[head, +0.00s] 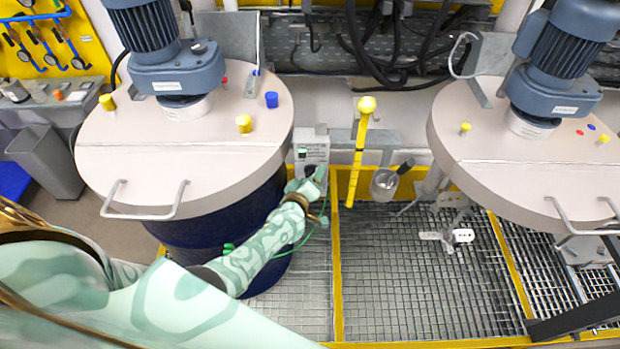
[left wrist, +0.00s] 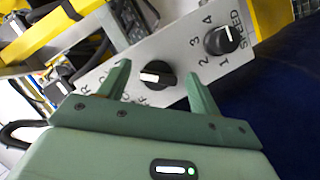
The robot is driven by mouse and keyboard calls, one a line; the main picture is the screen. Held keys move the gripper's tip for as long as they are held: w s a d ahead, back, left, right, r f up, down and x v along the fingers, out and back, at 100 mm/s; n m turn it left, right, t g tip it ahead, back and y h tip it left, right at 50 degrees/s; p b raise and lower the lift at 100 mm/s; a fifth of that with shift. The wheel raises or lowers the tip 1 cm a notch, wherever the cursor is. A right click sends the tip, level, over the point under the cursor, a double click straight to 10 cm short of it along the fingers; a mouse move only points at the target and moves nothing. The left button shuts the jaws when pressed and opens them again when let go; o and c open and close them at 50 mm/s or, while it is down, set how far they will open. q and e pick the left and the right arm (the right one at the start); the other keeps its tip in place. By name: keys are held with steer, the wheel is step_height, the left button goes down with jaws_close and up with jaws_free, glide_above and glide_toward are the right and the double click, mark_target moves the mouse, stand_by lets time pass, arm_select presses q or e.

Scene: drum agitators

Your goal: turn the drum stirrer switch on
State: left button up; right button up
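A grey switch box (head: 311,150) with a green light stands between the two drums in the head view. In the left wrist view its panel (left wrist: 185,62) carries a black rotary switch (left wrist: 157,75), with a white pointer mark toward the left and partly hidden lettering beside it. A second black knob (left wrist: 222,40) is labelled SPEED with the numbers 1 to 4. My left gripper (head: 315,182) is at the front of the box. In the left wrist view its fingers (left wrist: 158,76) are open, one on each side of the rotary switch; contact cannot be told. My right gripper is out of view.
The left drum (head: 240,215) with its motor (head: 175,62) is close beside my left arm. A right lid (head: 520,150) with another motor stands opposite. A yellow pole (head: 361,140) and metal cup (head: 384,185) are right of the box. Grating (head: 420,290) lies below.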

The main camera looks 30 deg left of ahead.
arm_select(q)
steer(key=p+v, duration=0.3)
steer(key=v, duration=1.3)
steer(key=shift+s+p, duration=0.2)
steer(key=shift+p, duration=0.1)
